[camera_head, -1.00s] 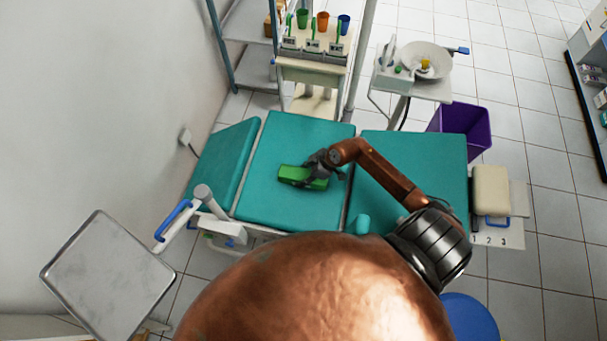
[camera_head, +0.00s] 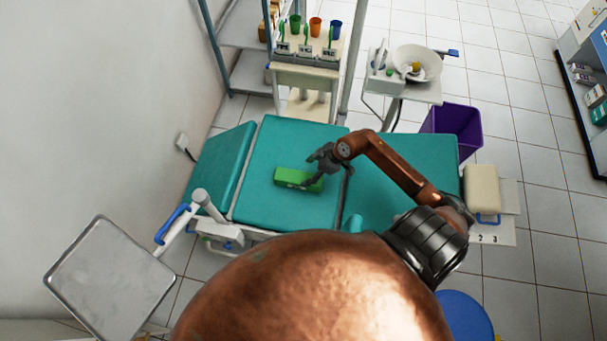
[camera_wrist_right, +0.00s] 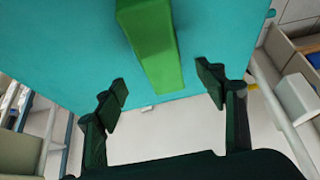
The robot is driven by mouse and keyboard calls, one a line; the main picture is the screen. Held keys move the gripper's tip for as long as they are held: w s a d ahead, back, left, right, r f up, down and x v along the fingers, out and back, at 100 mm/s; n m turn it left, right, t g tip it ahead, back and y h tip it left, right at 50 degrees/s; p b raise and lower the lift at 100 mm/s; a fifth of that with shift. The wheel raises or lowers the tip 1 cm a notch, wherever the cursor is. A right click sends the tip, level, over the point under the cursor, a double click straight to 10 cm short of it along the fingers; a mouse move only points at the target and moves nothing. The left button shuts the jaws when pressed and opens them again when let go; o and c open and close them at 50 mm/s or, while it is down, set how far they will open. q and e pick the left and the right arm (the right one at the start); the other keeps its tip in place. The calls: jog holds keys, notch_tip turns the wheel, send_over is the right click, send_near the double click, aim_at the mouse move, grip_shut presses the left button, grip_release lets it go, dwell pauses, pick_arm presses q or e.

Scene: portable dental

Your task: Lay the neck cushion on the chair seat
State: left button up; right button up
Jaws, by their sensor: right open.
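The neck cushion is a green block (camera_head: 297,179) lying on the middle teal section of the chair seat (camera_head: 290,145). In the right wrist view the green cushion (camera_wrist_right: 150,40) lies on the teal surface (camera_wrist_right: 75,45), beyond the fingertips. My right gripper (camera_head: 318,168) is just right of and above the cushion in the head view. My left gripper is not in view.
A metal tray (camera_head: 108,277) stands at the lower left. A cart with coloured cups (camera_head: 308,60) and a basin (camera_head: 417,62) stand behind the chair. A purple bin (camera_head: 458,128) and a cream box (camera_head: 481,188) are at the right. The seat left of the cushion is clear.

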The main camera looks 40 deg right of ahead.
jog(key=shift+p+v, duration=0.3)
jog(key=shift+v, duration=1.55)
jog(key=shift+c, duration=0.3)
